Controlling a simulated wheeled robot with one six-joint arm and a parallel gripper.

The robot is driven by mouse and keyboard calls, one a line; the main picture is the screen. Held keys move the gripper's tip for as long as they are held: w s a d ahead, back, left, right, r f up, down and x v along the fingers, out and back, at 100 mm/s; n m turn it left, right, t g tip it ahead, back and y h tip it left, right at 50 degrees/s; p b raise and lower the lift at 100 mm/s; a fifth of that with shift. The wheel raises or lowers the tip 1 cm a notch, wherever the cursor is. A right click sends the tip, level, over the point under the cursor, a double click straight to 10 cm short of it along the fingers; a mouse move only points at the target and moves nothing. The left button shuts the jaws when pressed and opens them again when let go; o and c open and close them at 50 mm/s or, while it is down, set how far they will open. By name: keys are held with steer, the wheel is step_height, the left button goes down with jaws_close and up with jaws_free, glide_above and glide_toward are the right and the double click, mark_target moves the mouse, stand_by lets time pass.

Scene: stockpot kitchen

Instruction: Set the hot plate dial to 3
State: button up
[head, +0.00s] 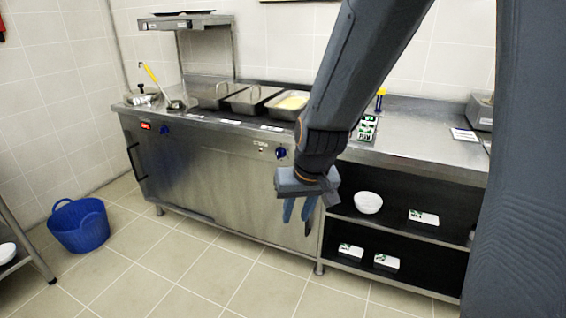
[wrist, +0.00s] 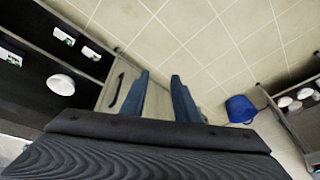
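Two blue dials show on the steel counter front in the head view. The left dial (head: 165,129) is beside a red lit display (head: 146,126), below the pot. The right dial (head: 281,153) is beside a small marked panel (head: 262,148), below the food trays. Their settings are too small to read, and I cannot tell which one is the hot plate dial. My gripper (head: 297,214) points down, below the right dial and apart from both dials. In the wrist view my gripper (wrist: 160,76) is open and empty, with floor between its fingers; neither dial shows there.
A dark open shelf (head: 395,228) with a white bowl (head: 368,202) and boxes is at right. A blue basket (head: 79,226) stands on the floor at left. Floor before the counter is clear.

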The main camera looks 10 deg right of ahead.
steer(key=w+a+f+m+t+h+b, duration=0.1)
steer(key=w+f+t+b, duration=0.2)
steer(key=w, duration=0.7)
steer(key=w+a+f+t+b, duration=0.15)
steer(key=w+b, duration=0.25)
steer(key=w, duration=0.6)
steer(key=w+a+f+m+t+h+b, duration=0.1)
steer(key=w+t+b, duration=0.3)
steer(key=w, duration=0.6)
steer(key=m+t+h+b, duration=0.2)
steer(key=m+h+b, duration=0.3)
steer(key=h+b, duration=0.45)
glide_toward(277, 155)
steer(key=b+x, duration=0.2)
steer(key=x, duration=0.6)
steer(key=shift+f, duration=0.1)
steer(key=shift+s, duration=0.1)
jaws_close()
